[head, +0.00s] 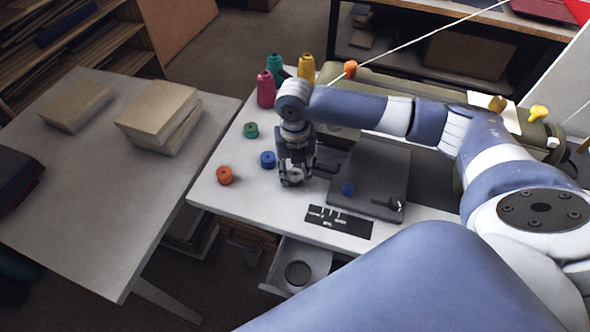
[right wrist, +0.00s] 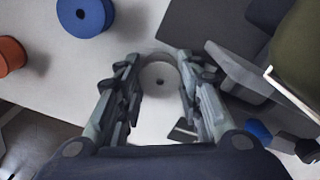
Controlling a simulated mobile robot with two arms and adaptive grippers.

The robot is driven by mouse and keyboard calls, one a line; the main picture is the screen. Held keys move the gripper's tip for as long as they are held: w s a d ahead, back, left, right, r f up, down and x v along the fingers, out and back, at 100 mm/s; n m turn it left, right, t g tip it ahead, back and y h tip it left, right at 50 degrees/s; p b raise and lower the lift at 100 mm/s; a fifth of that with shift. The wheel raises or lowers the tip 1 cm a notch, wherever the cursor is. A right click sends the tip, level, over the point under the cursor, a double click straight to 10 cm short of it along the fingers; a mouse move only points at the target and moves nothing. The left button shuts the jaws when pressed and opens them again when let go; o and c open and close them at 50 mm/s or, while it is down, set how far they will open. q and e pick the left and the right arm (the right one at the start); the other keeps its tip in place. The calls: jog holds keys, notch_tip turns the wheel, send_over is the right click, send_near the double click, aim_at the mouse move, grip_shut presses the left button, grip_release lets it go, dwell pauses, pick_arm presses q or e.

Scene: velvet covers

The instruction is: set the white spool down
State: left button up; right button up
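My right gripper (head: 292,183) points down over the left part of the white table (head: 217,190). In the right wrist view its two fingers (right wrist: 158,78) stand on either side of the white spool (right wrist: 160,100) and look closed on it. The spool shows in the head view only as a small pale patch between the fingers. It is low, close to the tabletop; I cannot tell if it touches. A blue spool (head: 268,159), an orange spool (head: 225,175) and a green spool (head: 251,130) stand to the gripper's left. My left gripper is not in view.
Pink (head: 266,90), teal and yellow thread cones stand behind. A grey plate (head: 378,165) and a dark mat (head: 338,222) with small pale pieces lie right and in front. An olive machine (head: 430,100) stands behind. A drawer (head: 298,266) is open below the front edge.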

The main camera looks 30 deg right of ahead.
aim_at(295, 174)
jog(key=shift+o, duration=0.4)
jog(key=shift+r, duration=0.15)
notch_tip(295, 174, up, 12)
jog(key=shift+b, duration=0.3)
jog(key=shift+s, duration=0.1)
dwell(0.4)
